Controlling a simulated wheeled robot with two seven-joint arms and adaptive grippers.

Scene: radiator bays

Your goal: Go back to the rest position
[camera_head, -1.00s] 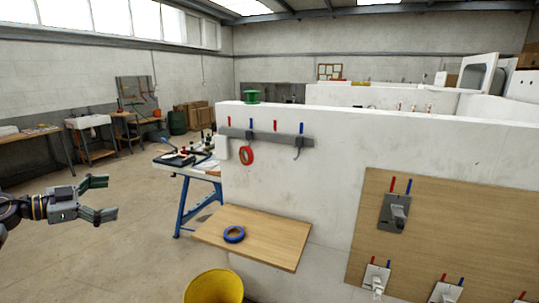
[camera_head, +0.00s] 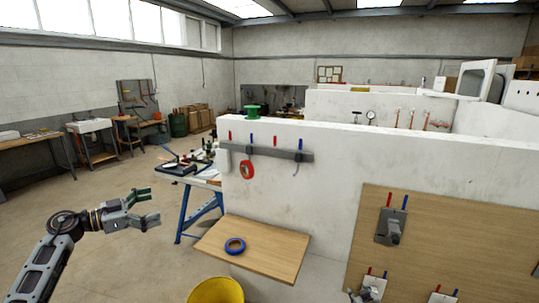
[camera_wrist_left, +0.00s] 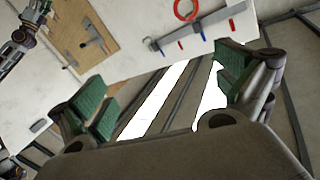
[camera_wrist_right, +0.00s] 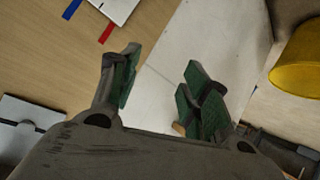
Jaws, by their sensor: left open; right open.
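My left gripper (camera_head: 153,206) is at the left of the head view, open and empty, above bare floor. Its two green-padded fingers stand wide apart in the left wrist view (camera_wrist_left: 160,88). My right gripper is open and empty in the right wrist view (camera_wrist_right: 160,72), in front of the wooden panel and white wall. In the head view, a small dark shape at the bottom edge may be part of it, but I cannot tell.
A white partition wall (camera_head: 330,170) carries a hook rail (camera_head: 270,152) with a red tape roll (camera_head: 247,170). A wooden shelf (camera_head: 270,254) bears a blue tape roll (camera_head: 235,246). A yellow bucket (camera_head: 215,291) stands below. A wooden panel (camera_head: 460,235) holds valve brackets.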

